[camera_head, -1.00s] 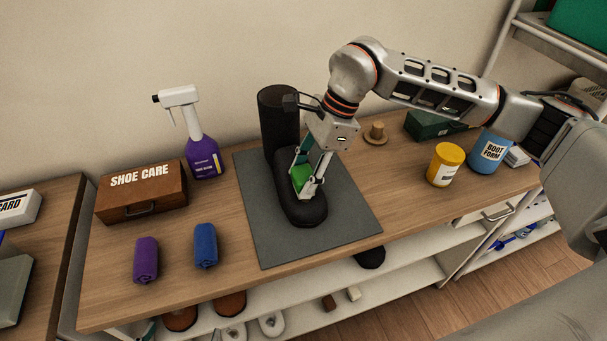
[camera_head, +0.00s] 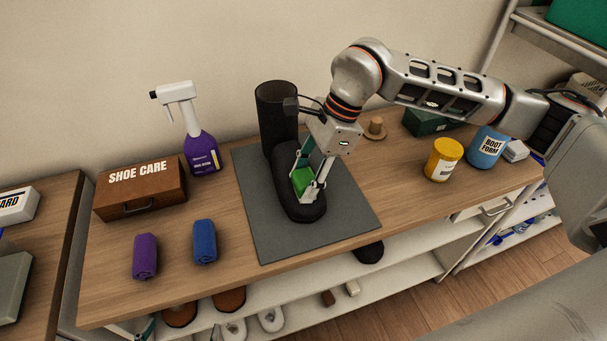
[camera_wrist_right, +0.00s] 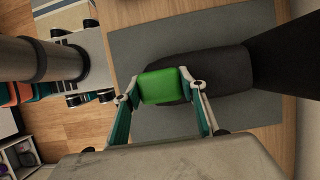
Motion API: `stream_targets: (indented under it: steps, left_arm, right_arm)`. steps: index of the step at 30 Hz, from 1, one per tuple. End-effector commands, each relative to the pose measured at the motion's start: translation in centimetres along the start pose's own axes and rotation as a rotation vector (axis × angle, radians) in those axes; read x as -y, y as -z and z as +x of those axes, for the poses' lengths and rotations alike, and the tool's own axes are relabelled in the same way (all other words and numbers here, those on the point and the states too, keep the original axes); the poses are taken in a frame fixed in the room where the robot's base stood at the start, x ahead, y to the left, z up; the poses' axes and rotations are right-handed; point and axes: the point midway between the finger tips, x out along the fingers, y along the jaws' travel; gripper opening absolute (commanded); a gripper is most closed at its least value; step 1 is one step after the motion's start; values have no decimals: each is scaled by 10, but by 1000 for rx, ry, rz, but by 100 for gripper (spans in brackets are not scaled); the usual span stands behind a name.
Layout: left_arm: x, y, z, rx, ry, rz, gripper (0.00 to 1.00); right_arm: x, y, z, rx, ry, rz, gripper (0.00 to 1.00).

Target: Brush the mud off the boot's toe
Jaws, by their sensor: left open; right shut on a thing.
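The black boot (camera_head: 278,118) stands on a dark grey mat (camera_head: 345,222), its shaft toward the wall and its toe toward the front. It also shows in the right wrist view (camera_wrist_right: 225,68). My right gripper (camera_head: 308,188) is over the front of the boot, shut on a green block-like brush (camera_head: 302,181). The brush also shows between the fingers in the right wrist view (camera_wrist_right: 160,86). It is low over the toe; I cannot tell whether it touches. No mud stands out on the dark toe, partly hidden by gripper and brush. My left gripper is not visible.
Left of the mat are a brown shoe care box (camera_head: 140,188), a purple spray bottle (camera_head: 201,150), and purple (camera_head: 145,257) and blue (camera_head: 205,242) rolls. To the right are a yellow jar (camera_head: 443,160) and a blue boot form container (camera_head: 487,148). Shelves with shoes lie below.

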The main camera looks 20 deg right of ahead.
Motion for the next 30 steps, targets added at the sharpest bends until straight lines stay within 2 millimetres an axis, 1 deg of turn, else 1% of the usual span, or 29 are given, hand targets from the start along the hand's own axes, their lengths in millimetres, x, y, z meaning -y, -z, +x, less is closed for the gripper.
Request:
stream_targets:
  steps: [6, 10, 21, 26, 30]
  left_arm:
    - [0, -2, 1, 1, 0, 0, 100]
    - [0, -2, 1, 1, 0, 0, 100]
    - [-1, -7, 3, 3, -1, -1, 100]
    - [-1, -7, 3, 4, -1, -1, 100]
    - [-2, -8, 4, 4, -1, -1, 100]
  right_arm:
    - [-10, 1, 3, -1, -1, -1, 16]
    - [-11, 1, 3, 0, -1, 1, 16]
    - [8, 2, 5, -1, 1, 1, 16]
    - [12, 3, 5, -2, 3, 1, 16]
    - [19, 4, 3, -3, 5, 3, 16]
